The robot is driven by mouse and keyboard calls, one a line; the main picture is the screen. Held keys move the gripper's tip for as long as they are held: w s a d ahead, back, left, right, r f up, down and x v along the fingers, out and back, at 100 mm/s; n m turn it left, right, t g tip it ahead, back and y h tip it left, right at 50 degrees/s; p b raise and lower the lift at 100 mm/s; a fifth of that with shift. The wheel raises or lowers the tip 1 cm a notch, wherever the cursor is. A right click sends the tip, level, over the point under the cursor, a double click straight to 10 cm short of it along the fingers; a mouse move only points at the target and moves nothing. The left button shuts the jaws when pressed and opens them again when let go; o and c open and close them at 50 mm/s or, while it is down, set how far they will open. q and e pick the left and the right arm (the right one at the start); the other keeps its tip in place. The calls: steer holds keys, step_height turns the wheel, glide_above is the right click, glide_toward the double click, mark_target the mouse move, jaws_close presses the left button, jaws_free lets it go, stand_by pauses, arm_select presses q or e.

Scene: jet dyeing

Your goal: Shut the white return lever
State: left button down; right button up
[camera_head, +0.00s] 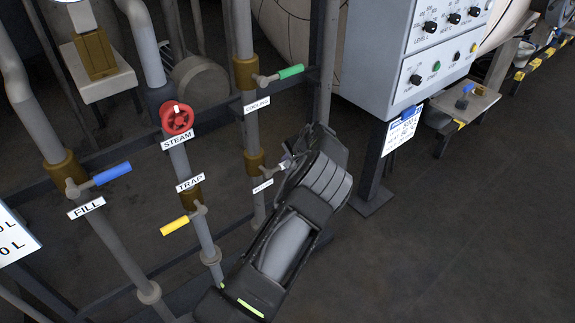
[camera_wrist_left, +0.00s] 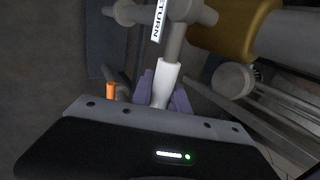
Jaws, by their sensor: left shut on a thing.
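The white return lever (camera_wrist_left: 166,78) shows in the left wrist view beside its RETURN label (camera_wrist_left: 158,20). My left gripper (camera_wrist_left: 164,92) is shut on its white handle, one finger on each side. In the head view my left arm comes up from the bottom middle, and the left gripper (camera_head: 286,162) is at the lower valve of the cooling pipe. There the lever juts to the right and slightly up from its brass valve (camera_head: 254,160). The gripper hides most of the handle. My right gripper is not in view.
The green cooling lever (camera_head: 291,72) is above on the same pipe. The red steam wheel (camera_head: 177,118), yellow trap lever (camera_head: 175,226) and blue fill lever (camera_head: 112,174) are to the left. A grey control box (camera_head: 400,60) stands at upper right. The floor at right is clear.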

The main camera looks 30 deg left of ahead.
arm_select(q)
steer(key=shift+s+f, duration=0.1)
steer(key=shift+f, duration=0.05)
steer(key=c, duration=1.3)
jaws_free()
steer(key=v, duration=0.7)
steer(key=shift+d+r, duration=0.15)
steer(key=shift+r, duration=0.2)
